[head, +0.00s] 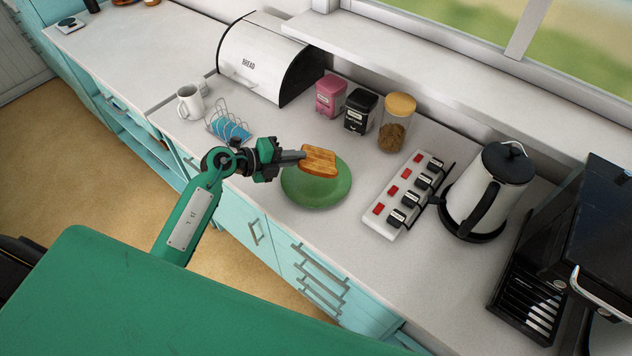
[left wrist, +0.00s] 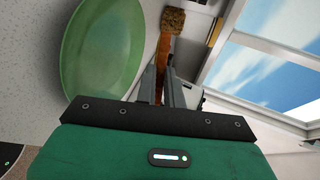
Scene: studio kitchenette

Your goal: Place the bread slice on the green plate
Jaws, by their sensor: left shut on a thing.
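The bread slice (head: 318,161) is golden brown and toasted. My left gripper (head: 300,156) is shut on its left edge in the head view. The slice overlaps the far part of the green plate (head: 316,196) in the head view; the gap between them is hard to judge there. In the left wrist view the slice (left wrist: 161,66) shows edge-on between the fingers (left wrist: 162,82), apart from the round green plate (left wrist: 103,45) at the left. The bare plate lies on the counter. My right gripper is not in view.
A toast rack (head: 229,126) and white mugs (head: 190,102) stand left of the plate, with the bread bin (head: 262,60) behind. Canisters (head: 360,110) and a jar (head: 396,122) stand behind the plate. A power strip (head: 405,194) and kettle (head: 488,192) stand to its right.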

